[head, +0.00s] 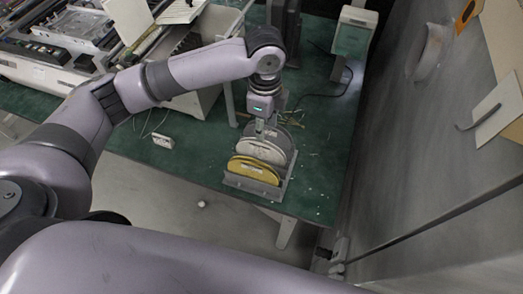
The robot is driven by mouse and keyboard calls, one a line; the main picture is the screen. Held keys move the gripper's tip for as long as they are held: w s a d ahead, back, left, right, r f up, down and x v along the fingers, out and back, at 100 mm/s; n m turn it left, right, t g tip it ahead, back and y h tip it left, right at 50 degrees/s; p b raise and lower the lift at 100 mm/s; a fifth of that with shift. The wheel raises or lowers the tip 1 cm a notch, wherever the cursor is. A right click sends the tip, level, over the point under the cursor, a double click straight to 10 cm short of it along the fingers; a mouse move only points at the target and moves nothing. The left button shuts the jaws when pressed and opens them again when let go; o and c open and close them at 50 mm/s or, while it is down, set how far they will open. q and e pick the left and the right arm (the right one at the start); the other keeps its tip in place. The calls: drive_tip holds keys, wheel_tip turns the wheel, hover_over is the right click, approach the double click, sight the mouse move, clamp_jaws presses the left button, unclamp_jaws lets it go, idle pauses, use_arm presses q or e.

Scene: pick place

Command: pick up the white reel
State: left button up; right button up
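The white reel (259,151) stands on edge in a grey rack (281,193) near the front of the green table. A yellow reel (253,174) stands in front of it, and a grey reel (284,138) stands behind it. My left gripper (261,130) points down at the top edge of the white reel. Its fingers are small and partly merge with the reels, so I cannot tell whether they are open, shut or touching the reel. My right gripper is out of view.
The green table (316,186) is mostly bare around the rack. A small white box (163,140) lies to the left. A large machine (80,45) fills the back left. Dark upright panels (284,25) and a white-topped device (354,32) stand behind. A grey wall (430,150) bounds the right.

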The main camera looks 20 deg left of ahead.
sight(261, 151)
use_arm(q)
wheel_tip(261, 151, down, 4)
drive_tip(key=shift+r, duration=0.1)
wheel_tip(261, 151, down, 3)
drive_tip(key=shift+a+f+p, duration=0.1)
drive_tip(key=shift+f+p, duration=0.1)
drive_tip(key=shift+p, duration=0.35)
drive_tip(key=f, duration=0.1)
drive_tip(key=f+p, duration=0.1)
drive_tip(key=f, duration=0.2)
drive_tip(key=shift+s+a+f, duration=0.15)
drive_tip(key=shift+s+a, duration=0.15)
drive_tip(key=shift+s, duration=0.05)
drive_tip(key=shift+f, duration=0.25)
clamp_jaws()
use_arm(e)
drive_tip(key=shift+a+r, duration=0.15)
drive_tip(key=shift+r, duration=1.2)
use_arm(q)
drive_tip(key=shift+w, duration=0.1)
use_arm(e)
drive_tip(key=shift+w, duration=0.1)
